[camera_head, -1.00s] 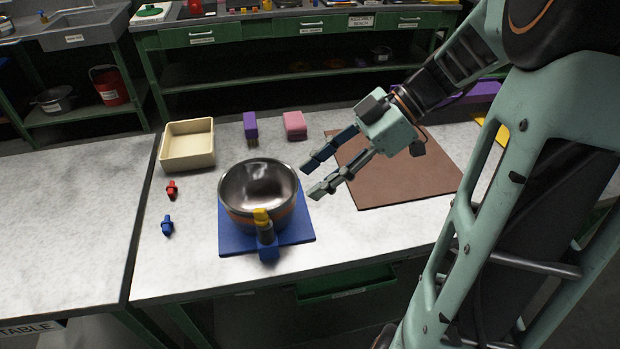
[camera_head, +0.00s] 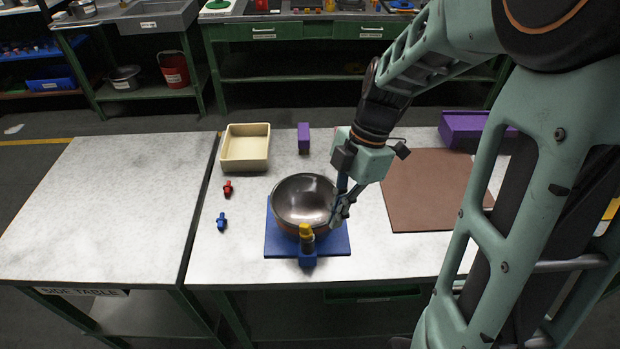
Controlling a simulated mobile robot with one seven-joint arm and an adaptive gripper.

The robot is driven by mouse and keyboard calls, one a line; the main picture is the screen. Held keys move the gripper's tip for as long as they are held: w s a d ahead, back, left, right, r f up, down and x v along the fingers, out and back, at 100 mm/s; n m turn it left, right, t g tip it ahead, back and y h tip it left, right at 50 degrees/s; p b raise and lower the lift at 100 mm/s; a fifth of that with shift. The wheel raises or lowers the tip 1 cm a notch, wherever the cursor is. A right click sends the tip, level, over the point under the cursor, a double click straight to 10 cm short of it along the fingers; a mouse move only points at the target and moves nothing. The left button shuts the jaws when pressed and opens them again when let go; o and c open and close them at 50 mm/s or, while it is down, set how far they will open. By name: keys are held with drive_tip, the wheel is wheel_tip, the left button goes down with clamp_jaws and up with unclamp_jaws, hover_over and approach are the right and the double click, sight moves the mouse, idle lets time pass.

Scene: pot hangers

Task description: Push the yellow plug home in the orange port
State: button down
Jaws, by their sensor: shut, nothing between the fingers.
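The yellow plug (camera_head: 306,231) shows as a small yellow piece on top of a dark upright part, at the front of the metal bowl (camera_head: 300,200). The bowl sits on a blue base (camera_head: 338,246). An orange-brown band runs around the bowl's lower wall; I cannot make out a separate orange port or how deep the plug sits. My gripper (camera_head: 339,216) points down, shut and empty, at the bowl's right rim, to the right of and behind the plug. I cannot tell whether its fingertips touch the bowl.
A cream tray (camera_head: 246,165) and a purple block (camera_head: 304,139) stand behind the bowl. A red piece (camera_head: 228,188) and a blue piece (camera_head: 221,221) lie to its left. A brown mat (camera_head: 435,190) lies to the right. The left table (camera_head: 90,210) is clear.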

sight(309, 226)
drive_tip(key=a+r+n+h+p, duration=0.1)
drive_tip(key=p, duration=0.1)
drive_tip(key=w+a+r+n+t+h+p, duration=0.1)
drive_tip(key=a+n, duration=0.1)
drive_tip(key=w+a+r+n+t+h+p, duration=0.1)
drive_tip(key=a+n+p, duration=0.1)
drive_tip(key=shift+a+p, duration=0.1)
drive_tip(key=shift+p, duration=0.2)
wheel_tip(309, 226, down, 6)
drive_tip(key=b, duration=0.5)
drive_tip(key=shift+w, duration=0.1)
drive_tip(key=shift+f+b, duration=0.55)
drive_tip(key=shift+f, duration=0.1)
